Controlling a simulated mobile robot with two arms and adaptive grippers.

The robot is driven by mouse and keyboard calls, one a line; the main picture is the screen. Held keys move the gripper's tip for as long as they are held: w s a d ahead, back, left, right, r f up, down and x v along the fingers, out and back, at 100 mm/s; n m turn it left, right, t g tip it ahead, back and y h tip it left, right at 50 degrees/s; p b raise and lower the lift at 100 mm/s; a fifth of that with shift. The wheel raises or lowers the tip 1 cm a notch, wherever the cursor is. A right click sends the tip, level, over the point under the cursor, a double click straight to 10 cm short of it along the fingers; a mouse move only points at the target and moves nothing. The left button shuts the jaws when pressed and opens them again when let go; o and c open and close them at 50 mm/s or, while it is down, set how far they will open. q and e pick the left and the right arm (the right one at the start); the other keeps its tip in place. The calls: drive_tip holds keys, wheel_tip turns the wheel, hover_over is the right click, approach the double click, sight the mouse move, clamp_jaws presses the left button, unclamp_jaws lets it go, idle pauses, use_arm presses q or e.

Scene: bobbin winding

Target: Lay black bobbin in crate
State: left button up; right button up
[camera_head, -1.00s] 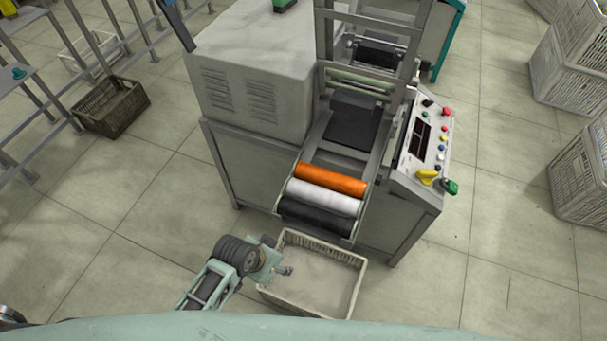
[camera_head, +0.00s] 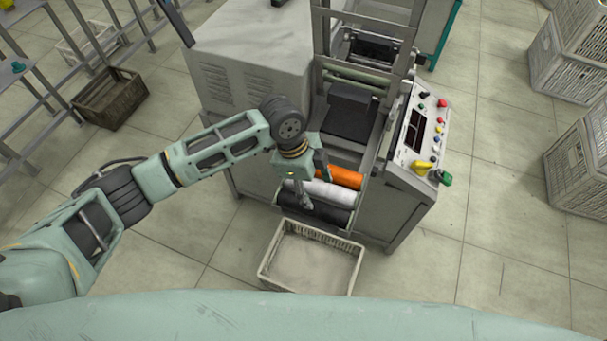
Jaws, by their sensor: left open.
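The black bobbin (camera_head: 330,213) lies at the front of the winding machine's tray, nearest the crate. A white bobbin (camera_head: 335,194) and an orange bobbin (camera_head: 346,177) lie behind it. My left gripper (camera_head: 307,198) is open over the left part of the bobbins, fingers pointing down, and hides their left ends. Whether its fingers touch the black bobbin I cannot tell. The cream crate (camera_head: 352,273) stands on the floor in front of the machine and looks empty. My right gripper is not in view.
The machine's control panel (camera_head: 421,137) with buttons and a yellow handle is right of the bobbins. A brown crate (camera_head: 110,98) stands at the left. Stacked pale crates (camera_head: 572,62) stand at the right. The floor around the cream crate is clear.

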use_arm(q)
drive_tip(key=shift+w+a+f+m+y+b, duration=0.25)
drive_tip(key=shift+w+a+m+y+b, duration=0.2)
drive_tip(key=shift+w+a+b, duration=0.4)
drive_tip(key=f+b, duration=0.3)
drive_tip(key=d+f+b, duration=0.1)
drive_tip(key=f+b, duration=0.1)
drive_tip(key=shift+s, duration=0.3)
drive_tip(key=shift+b, duration=0.3)
